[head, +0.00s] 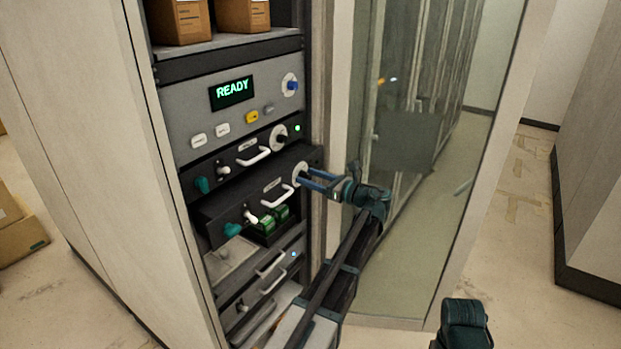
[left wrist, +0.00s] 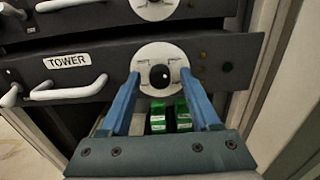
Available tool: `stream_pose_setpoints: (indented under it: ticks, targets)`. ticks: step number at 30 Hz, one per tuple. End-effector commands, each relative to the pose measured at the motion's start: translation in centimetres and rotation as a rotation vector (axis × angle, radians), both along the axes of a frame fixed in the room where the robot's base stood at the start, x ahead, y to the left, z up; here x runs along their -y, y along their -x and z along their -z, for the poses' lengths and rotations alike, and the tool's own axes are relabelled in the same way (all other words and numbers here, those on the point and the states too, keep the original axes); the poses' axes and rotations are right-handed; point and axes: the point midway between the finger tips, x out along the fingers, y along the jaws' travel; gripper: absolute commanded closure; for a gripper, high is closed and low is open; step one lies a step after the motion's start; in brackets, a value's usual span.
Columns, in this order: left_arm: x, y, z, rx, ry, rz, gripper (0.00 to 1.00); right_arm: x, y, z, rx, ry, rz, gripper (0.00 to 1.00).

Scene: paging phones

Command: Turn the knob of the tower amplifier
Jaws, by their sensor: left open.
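The tower amplifier (left wrist: 66,79) is a dark panel with a white TOWER label and a white handle; it also shows in the head view (head: 241,208), standing forward of the unit above. Its knob (left wrist: 159,76) is small, round and black, on a white dial plate (left wrist: 160,55). My left gripper (head: 318,180) is open in front of this plate. In the left wrist view its blue fingers (left wrist: 162,82) stand on either side of the knob, with gaps visible. Whether the fingertips touch the plate is unclear. My right gripper's fingers are out of view.
Above is a similar unit with its own knob (head: 279,134), and a grey panel (head: 190,105) whose display reads READY. Green blocks (head: 273,216) sit just below the tower amplifier. A glass door (head: 430,200) stands right of the rack, near my left arm.

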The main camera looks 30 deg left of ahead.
Motion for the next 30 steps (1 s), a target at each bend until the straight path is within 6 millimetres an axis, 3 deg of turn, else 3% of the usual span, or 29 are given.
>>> stream_pose_setpoints:
  ticks: [5,15,30]
  targets:
    - [0.02,0.00,0.00,0.000,0.000,0.000,0.39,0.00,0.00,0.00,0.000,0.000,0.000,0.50]
    - [0.04,0.00,0.00,0.000,0.000,0.000,1.00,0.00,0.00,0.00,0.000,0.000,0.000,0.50]
    - [0.05,0.03,0.01,0.085,0.007,0.000,1.00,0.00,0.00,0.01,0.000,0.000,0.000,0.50]
